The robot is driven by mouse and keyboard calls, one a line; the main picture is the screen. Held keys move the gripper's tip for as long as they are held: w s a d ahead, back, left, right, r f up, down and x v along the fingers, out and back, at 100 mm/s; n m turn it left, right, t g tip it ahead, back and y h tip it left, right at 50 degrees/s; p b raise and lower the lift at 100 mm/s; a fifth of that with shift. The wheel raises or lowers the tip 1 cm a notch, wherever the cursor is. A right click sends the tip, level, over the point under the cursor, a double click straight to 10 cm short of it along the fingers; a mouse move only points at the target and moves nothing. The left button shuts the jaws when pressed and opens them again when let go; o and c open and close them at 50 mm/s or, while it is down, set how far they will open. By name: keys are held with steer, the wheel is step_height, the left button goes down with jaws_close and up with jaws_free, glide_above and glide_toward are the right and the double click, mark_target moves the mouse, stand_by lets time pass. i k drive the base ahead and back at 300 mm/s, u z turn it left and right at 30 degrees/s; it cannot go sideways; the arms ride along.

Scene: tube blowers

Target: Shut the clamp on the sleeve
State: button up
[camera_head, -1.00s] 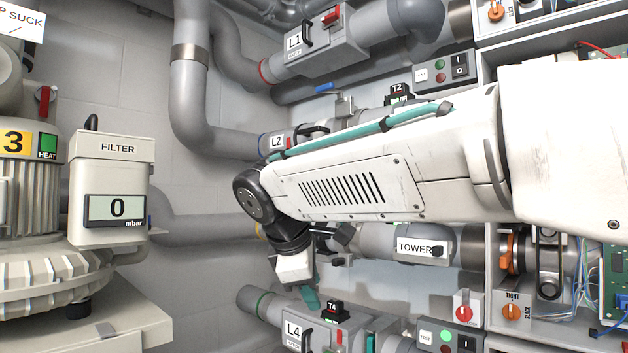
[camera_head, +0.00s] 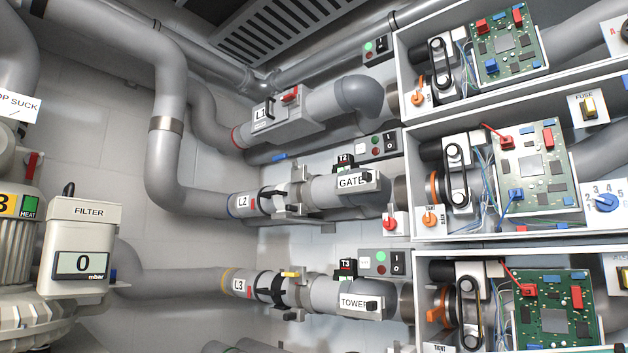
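My gripper is out of view. On the L3 pipe line, a dark clamp band (camera_head: 277,289) sits around the pipe between the L3 label (camera_head: 239,285) and the TOWER pipe (camera_head: 328,296). A yellow lever (camera_head: 290,273) stands just above and right of it. On the L2 line, another dark clamp-like band (camera_head: 268,198) sits between the L2 label (camera_head: 242,202) and the GATE pipe (camera_head: 325,190). The frame does not show clearly which is the task's clamp, or whether either is open or shut. I cannot make out a separate sleeve.
The L1 unit (camera_head: 270,112) with a red lever (camera_head: 290,94) is above. Open cabinets with green circuit boards (camera_head: 507,45) and belt drives fill the right. A filter unit (camera_head: 82,240) reading 0 stands left. Open space lies before the pipes at centre.

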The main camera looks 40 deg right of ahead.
mark_target(281, 158)
steer(key=z, duration=0.75)
steer(key=i, duration=0.6)
steer(key=u, duration=0.05)
steer(key=k, duration=1.3)
steer(key=u, duration=0.6)
steer(key=i, duration=1.25)
steer(key=z, duration=0.3)
